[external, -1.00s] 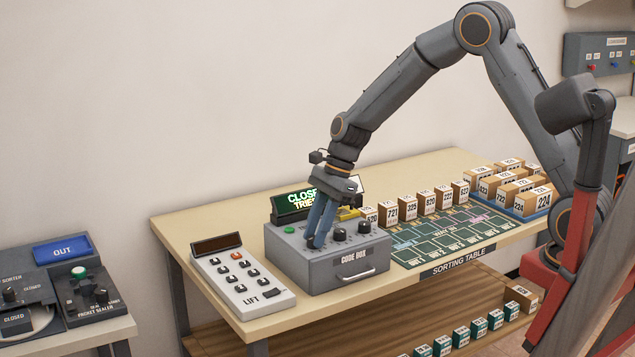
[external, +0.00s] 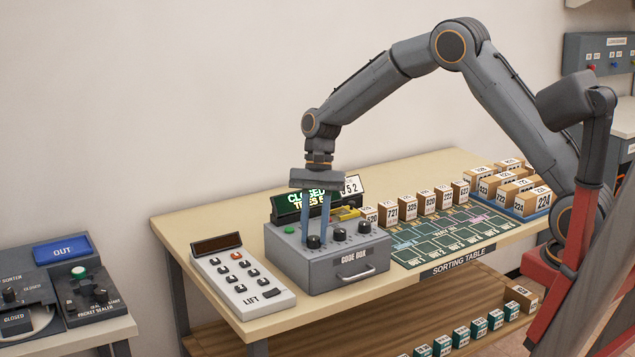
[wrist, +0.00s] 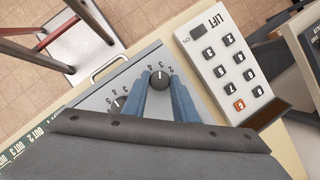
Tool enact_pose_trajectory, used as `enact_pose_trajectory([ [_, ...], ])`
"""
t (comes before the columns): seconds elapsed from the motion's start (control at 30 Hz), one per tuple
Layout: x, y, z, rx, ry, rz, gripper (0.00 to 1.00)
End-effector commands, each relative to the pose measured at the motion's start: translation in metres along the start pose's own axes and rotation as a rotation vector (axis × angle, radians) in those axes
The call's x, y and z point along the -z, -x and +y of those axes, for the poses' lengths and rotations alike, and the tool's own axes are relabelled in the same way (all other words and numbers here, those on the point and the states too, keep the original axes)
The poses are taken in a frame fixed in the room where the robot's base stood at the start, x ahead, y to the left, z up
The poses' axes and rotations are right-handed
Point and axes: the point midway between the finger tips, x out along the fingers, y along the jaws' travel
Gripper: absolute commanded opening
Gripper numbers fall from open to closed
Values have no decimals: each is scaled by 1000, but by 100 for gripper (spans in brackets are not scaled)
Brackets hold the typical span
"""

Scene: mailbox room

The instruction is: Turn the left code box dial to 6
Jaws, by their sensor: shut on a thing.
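The grey code box (external: 345,268) stands on the table. Its left dial (external: 313,242) is a black knob, also seen between the fingertips in the wrist view (wrist: 159,80). My gripper (external: 316,236) points straight down with its blue fingers shut on this dial; the fingers also show in the wrist view (wrist: 162,84). A white pointer mark shows on the dial, with small digits around it; I cannot tell which digit it marks. The other two dials (external: 339,234) (external: 364,227) stand free to the right. The display (external: 300,207) behind reads CLOSED and TRIES, partly hidden by my fingers.
A white LIFT keypad (external: 243,277) lies left of the box. A green button (external: 289,229) is on the box's left rear. A white card (external: 350,187) ending in 52 stands behind. Numbered parcels (external: 408,206) line the sorting table to the right.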

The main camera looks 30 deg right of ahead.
Motion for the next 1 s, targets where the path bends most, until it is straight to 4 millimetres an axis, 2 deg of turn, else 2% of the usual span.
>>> enact_pose_trajectory([
  [1.0, -4, -1, -7, -369, 893, 1, 3],
])
